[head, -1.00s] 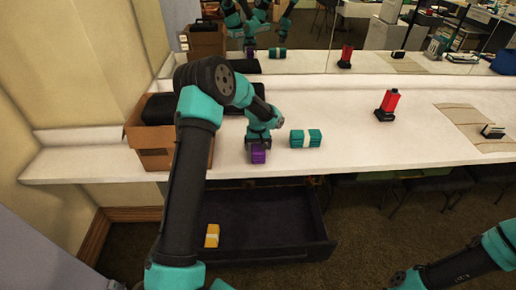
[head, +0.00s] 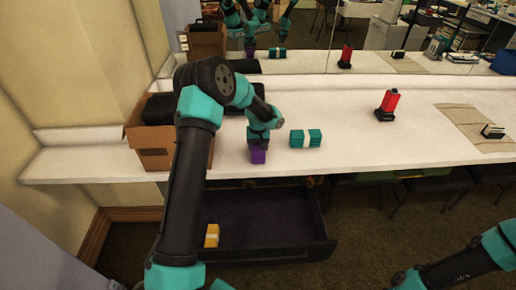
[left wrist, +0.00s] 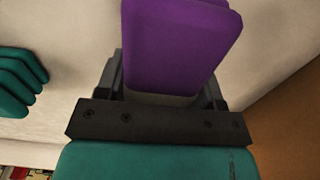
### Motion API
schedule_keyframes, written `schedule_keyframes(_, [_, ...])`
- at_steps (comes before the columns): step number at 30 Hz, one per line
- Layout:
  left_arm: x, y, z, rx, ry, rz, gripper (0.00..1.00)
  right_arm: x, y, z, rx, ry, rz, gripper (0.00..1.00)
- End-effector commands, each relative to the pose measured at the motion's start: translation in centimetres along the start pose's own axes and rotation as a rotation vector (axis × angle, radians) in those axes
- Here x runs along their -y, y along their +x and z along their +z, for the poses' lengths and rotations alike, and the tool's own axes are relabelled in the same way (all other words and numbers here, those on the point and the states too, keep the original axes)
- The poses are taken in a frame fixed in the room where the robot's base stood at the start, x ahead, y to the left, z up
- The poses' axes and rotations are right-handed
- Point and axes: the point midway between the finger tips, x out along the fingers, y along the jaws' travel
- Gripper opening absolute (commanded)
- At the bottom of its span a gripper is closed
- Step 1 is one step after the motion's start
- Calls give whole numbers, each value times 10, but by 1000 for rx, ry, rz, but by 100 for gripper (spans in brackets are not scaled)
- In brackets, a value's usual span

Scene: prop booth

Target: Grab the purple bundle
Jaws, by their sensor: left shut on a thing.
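The purple bundle (head: 258,156) is on the white counter near its front edge, under my left gripper (head: 259,146). The left wrist view shows the purple bundle (left wrist: 180,45) between the two dark fingers of my left gripper (left wrist: 168,85), which is shut on it. A pale band shows at the bundle's end by the gripper's palm. I cannot tell whether the bundle touches the counter. My right arm comes in at the lower right of the head view; its gripper is not clearly in view.
A teal bundle (head: 305,138) with a pale band lies just right of the purple one. A cardboard box (head: 155,150) stands left. An open drawer (head: 265,222) below holds a yellow bundle (head: 212,236). A red and black object (head: 388,103) stands farther right. A mirror backs the counter.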

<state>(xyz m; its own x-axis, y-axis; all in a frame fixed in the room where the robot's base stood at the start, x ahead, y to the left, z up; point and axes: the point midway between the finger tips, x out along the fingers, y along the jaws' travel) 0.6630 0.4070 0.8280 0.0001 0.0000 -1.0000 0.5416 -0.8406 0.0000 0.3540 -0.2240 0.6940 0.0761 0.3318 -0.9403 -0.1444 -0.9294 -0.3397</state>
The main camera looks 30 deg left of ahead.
Motion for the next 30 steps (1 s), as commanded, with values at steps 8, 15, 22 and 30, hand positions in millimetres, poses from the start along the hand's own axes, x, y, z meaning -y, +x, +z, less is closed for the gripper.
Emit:
schedule_keyframes(8, [0, 0, 0, -1, 0, 0, 32, 0, 0, 0, 0, 0, 0, 43])
schedule_keyframes(15, [0, -7, 0, -2, 0, 0, 32, 0, 0, 0, 0, 0, 0, 43])
schedule_keyframes(22, [0, -31, -1, -3, -1, 1, 32, 0, 0, 0, 0, 0, 0, 43])
schedule_keyframes(30, [1, -39, 29, 1, 2, 0, 32, 0, 0, 0, 0, 0, 0, 43])
